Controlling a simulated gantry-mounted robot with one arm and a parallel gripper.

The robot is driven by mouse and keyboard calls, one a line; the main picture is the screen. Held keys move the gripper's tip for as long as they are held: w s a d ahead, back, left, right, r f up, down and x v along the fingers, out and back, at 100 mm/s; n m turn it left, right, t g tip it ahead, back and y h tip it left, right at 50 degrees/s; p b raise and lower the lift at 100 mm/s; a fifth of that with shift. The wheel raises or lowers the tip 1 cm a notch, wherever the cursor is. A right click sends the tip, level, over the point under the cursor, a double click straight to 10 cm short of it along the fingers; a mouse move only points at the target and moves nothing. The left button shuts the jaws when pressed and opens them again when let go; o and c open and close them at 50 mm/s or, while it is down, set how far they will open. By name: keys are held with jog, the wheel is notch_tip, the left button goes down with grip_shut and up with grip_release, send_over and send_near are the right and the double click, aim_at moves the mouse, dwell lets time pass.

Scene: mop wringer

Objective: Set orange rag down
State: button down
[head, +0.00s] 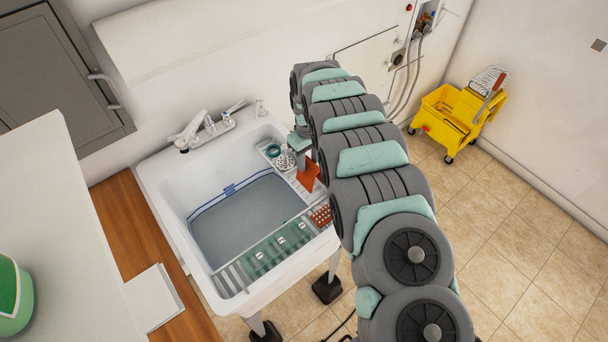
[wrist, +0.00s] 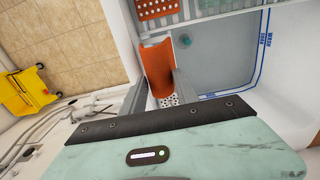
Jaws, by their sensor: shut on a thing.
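The orange rag (head: 308,178) is at the right side of the white sink, by the ledge along its right rim. In the wrist view the rag (wrist: 157,62) is a curved orange strip between the two fingers. My gripper (wrist: 160,88) is shut on it. In the head view my gripper (head: 302,158) is partly hidden by my arm, just above the rag. I cannot tell whether the rag touches the ledge.
The sink (head: 164,208) holds greyish water. A slatted rack (head: 232,279) crosses its front, with an orange perforated item (head: 320,214) at the rack's right end. Small items (head: 285,160) stand on the right ledge. A yellow mop bucket (head: 447,120) stands on the floor at right.

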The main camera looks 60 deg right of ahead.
aim_at(308, 172)
jog(key=shift+f+p, duration=0.35)
jog(key=shift+f, duration=2.5)
jog(key=shift+f, duration=0.1)
jog(key=shift+f, duration=0.15)
jog(key=c, duration=1.2)
grip_release()
jog(key=shift+r+b, duration=0.8)
jog(key=shift+r, duration=5.45)
